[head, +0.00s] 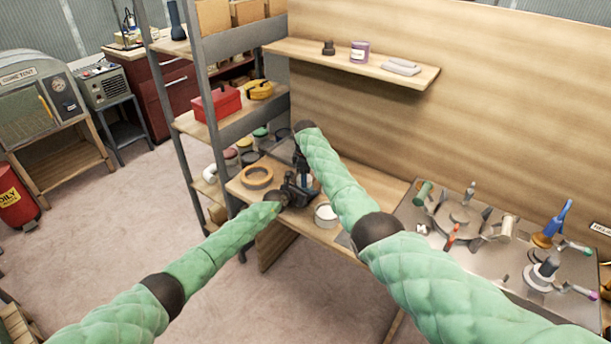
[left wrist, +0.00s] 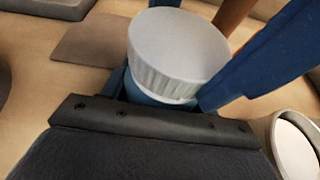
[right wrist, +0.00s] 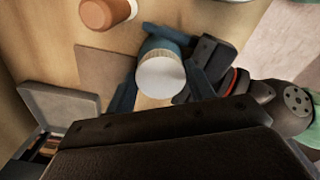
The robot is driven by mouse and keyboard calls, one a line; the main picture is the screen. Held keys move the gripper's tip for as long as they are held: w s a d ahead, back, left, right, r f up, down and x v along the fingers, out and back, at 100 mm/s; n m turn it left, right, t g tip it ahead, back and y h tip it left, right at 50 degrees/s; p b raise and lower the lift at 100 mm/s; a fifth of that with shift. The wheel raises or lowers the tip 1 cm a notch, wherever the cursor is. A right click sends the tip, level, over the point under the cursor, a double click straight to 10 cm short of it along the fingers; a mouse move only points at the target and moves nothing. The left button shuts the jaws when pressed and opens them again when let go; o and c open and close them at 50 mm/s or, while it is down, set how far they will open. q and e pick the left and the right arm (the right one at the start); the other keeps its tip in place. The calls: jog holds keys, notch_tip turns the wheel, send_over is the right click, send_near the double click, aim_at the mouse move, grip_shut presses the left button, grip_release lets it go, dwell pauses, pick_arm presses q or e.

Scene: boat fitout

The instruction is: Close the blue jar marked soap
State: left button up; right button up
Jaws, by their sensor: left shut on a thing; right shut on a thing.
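The blue jar (head: 307,181) stands over the wooden bench, mostly hidden by my grippers in the head view. In the left wrist view its blue body (left wrist: 150,88) shows below a white ribbed lid (left wrist: 175,50). The lid sits on the jar mouth; I cannot tell whether it is fully tight. My left gripper (head: 298,190) is shut on the jar body from the side. My right gripper (right wrist: 160,85) comes from above, its fingers on either side of the lid (right wrist: 161,76), shut on it. No soap marking is readable.
A tan ring (head: 257,177) lies left on the bench, and a white round container (head: 326,215) stands to the right. A brown jar (right wrist: 105,12) and a grey open box (right wrist: 60,105) are close by. A metal shelf rack (head: 190,100) rises at left.

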pick_arm(q)
grip_shut()
pick_arm(e)
jog(key=shift+m, duration=1.6)
jog(key=o, duration=0.9)
jog(key=shift+o, duration=0.2)
jog(key=shift+r, duration=2.25)
jog(key=shift+r, duration=0.1)
jog(key=shift+c, duration=0.4)
